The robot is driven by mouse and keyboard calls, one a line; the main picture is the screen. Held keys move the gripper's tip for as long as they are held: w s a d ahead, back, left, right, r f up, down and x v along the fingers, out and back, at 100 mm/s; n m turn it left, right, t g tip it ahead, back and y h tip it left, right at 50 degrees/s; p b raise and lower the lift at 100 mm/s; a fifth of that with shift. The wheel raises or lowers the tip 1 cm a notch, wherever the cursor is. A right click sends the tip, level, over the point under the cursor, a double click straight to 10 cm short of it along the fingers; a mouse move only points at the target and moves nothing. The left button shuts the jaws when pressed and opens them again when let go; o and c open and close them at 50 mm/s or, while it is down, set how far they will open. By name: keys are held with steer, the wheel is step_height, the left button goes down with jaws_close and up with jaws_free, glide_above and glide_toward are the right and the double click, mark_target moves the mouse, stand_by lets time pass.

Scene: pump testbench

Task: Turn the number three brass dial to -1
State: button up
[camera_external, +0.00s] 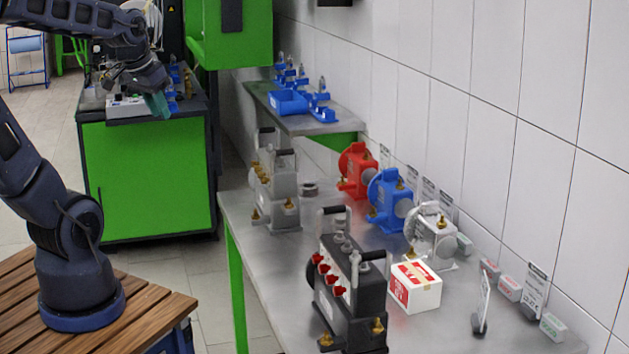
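My gripper (157,104) is at the far left, low over the top of the green cabinet (150,185). Its teal fingertips point down beside a white box-like device (125,106). I cannot tell whether the fingers touch anything or are open or shut. Small brass-coloured parts (181,90) show on the cabinet top, right of the gripper. Which one is the number three dial cannot be made out, and no numbers or scale can be read. The arm and gripper hide part of the cabinet top.
A steel table (262,262) on the right holds a grey pump (276,190), a black pump (345,290), red (355,170) and blue (388,200) pumps and a white-red box (415,287). A shelf with blue parts (290,101) stands behind.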

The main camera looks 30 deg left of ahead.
steer(key=w+d+f+m+h, duration=0.1)
steer(key=w+d+f+m, duration=0.1)
steer(key=w, duration=0.3)
steer(key=w+d+f+m, duration=0.2)
steer(key=w, duration=0.3)
steer(key=m+g+h, duration=0.1)
steer(key=m, duration=0.2)
glide_toward(262, 174)
step_height(262, 174, down, 7)
steer(key=w, duration=0.2)
steer(key=shift+d, duration=0.45)
steer(key=shift+w+f, duration=0.1)
steer(key=shift+f, duration=0.05)
jaws_close()
